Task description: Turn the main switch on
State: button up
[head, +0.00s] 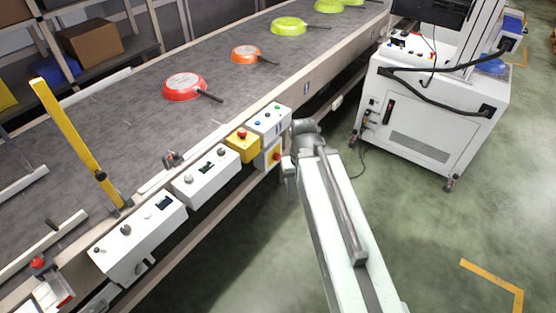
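A red switch knob on a yellow plate (275,156) sits on the front of a small white box at the conveyor's near side. It looks like the main switch; its turned position is too small to read. My gripper (290,180) hangs just right of this box and points down. It looks close to the knob, but I cannot tell whether they touch. The fingers are small and seen edge-on, so I cannot tell whether they are open or shut.
A yellow box with a red button (242,144) and a button panel (269,121) sit above the switch. White control boxes (206,177) line the conveyor (140,130), which carries red, orange and green pans. A white cabinet (430,125) stands right. The green floor is open.

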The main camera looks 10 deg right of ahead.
aim_at(277, 156)
jog(key=u, duration=2.2)
jog(key=k, duration=1.4)
jog(key=z, duration=0.6)
jog(key=i, duration=1)
